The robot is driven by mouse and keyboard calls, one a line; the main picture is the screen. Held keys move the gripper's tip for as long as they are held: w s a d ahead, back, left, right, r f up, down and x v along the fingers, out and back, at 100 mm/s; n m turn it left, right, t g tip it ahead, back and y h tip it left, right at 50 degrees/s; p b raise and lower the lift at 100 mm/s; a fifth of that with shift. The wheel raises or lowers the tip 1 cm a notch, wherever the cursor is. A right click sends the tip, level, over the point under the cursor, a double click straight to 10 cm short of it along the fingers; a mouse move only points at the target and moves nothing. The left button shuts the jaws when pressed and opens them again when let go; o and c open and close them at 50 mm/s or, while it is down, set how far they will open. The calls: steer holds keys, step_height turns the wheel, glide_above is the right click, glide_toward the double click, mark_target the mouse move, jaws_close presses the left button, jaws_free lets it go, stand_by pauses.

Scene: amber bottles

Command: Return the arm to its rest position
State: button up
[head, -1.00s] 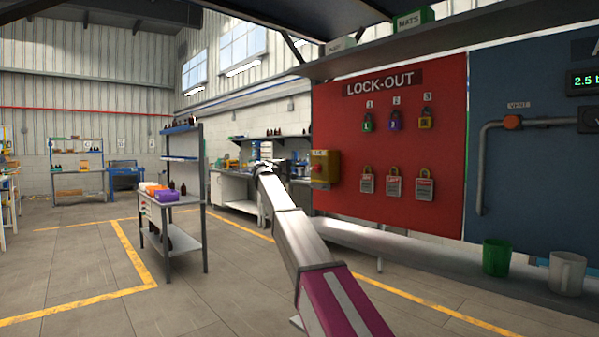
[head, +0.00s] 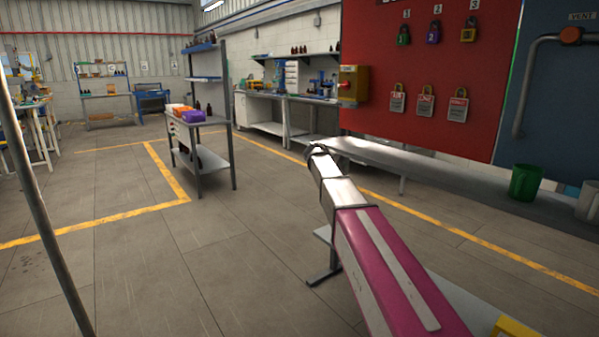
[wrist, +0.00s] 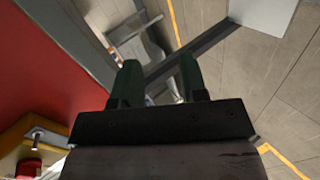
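My arm (head: 380,250), magenta and silver, reaches forward from the lower right in the head view. My gripper (wrist: 160,72) shows in the wrist view as two dark green fingers standing apart with nothing between them. Beyond the fingers are the floor and grey metal parts. In the head view the arm's far end (head: 318,150) is foreshortened, so the fingers cannot be made out there. It appears in front of the long grey bench.
The red lock-out board (head: 420,75) with padlocks and tags is at the right, with a yellow switch box (head: 352,85) beside it. A green cup (head: 525,182) stands on the grey bench (head: 450,180). A trolley (head: 205,150) stands left of centre.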

steer(key=s+d+f+m+g+y, duration=0.1)
steer(key=s+d+f+g+y, duration=0.15)
steer(key=s+f, duration=1.05)
steer(key=s+f+m+g+y, duration=0.2)
steer(key=s+f+y, duration=0.1)
steer(key=s+f, duration=0.6)
steer(key=s+a+f+m+g+y, duration=0.1)
steer(key=s+f+m+g+y, duration=0.1)
steer(key=s+f, duration=0.8)
steer(key=s+y, duration=0.1)
steer(key=s, duration=0.7)
steer(key=shift+m+y, duration=0.35)
steer(key=shift+m, duration=0.05)
